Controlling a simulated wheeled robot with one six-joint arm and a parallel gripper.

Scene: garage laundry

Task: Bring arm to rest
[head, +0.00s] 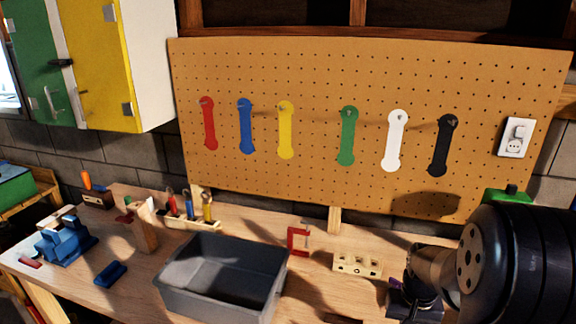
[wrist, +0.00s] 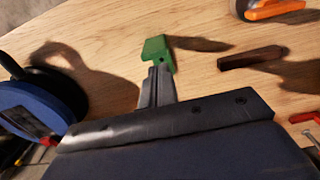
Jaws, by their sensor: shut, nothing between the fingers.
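My gripper (wrist: 160,78) shows in the wrist view as narrow grey fingers, shut together, over the wooden bench top. A green piece (wrist: 156,50) shows right at the fingertips; I cannot tell whether they touch it. In the head view my dark arm fills the lower right, in front of the workbench (head: 128,262). The fingertips cannot be made out there.
A grey bin (head: 216,300) stands on the bench, with a red clamp (head: 300,241) and a wooden block with holes (head: 357,264) to its right. A blue vise (head: 63,242) is at left. A pegboard (head: 318,120) with coloured hanging tags stands behind.

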